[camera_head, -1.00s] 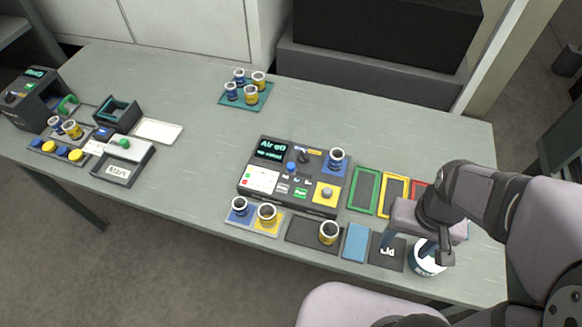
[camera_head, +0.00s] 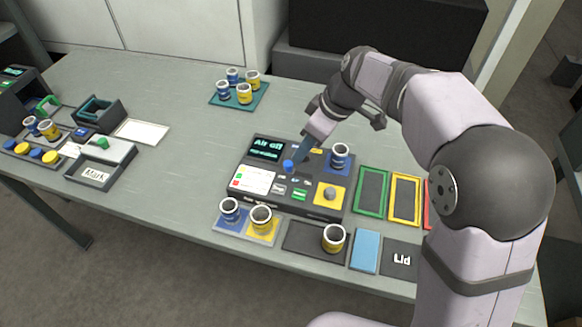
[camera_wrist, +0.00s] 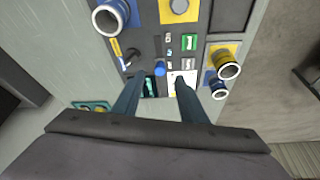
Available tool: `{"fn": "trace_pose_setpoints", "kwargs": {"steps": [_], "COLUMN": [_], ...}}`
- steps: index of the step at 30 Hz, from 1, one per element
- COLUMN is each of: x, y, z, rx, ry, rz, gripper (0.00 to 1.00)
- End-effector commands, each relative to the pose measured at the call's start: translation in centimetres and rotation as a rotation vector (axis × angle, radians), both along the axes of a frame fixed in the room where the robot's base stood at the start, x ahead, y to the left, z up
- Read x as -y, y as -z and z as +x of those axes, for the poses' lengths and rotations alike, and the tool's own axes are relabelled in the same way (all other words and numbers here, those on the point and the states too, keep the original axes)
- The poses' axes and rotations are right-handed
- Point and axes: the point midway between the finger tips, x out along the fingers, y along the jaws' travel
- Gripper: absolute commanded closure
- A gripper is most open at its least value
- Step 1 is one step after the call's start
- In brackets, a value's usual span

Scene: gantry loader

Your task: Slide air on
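The dark control panel (camera_head: 245,204) sits mid-table, with a lit display (camera_head: 267,149) that seems to read "Air off". A blue knob (camera_head: 288,166) stands on it below the display; it also shows in the wrist view (camera_wrist: 160,68). A black lever-like switch (camera_wrist: 133,56) is beside the blue knob in the wrist view; my gripper hides it in the head view. My gripper (camera_head: 299,156) is over the panel by the blue knob. In the wrist view its two fingers (camera_wrist: 158,80) are apart and empty, with the blue knob just beyond the gap between them.
A blue-banded cup (camera_head: 340,156) stands on the panel's blue pad, near my gripper. A grey round knob (camera_head: 330,193) is on the yellow pad. More cups (camera_head: 261,219) stand along the panel's front. Coloured frames (camera_head: 371,190) lie to the right.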

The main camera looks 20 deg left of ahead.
Motion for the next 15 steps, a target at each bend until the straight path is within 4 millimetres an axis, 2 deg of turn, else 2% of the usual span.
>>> {"fn": "trace_pose_setpoints", "kwargs": {"steps": [3,8,15], "x": [-1.2,-1.4,-2.0], "y": [0.1,0.1,1.8], "z": [0.2,0.2,0.3], "rx": [0.016,0.018,0.013], "ry": [-0.048,-0.055,-0.053], "rz": [0.011,0.013,0.012], "gripper": [0.61,0.61,0.61]}}
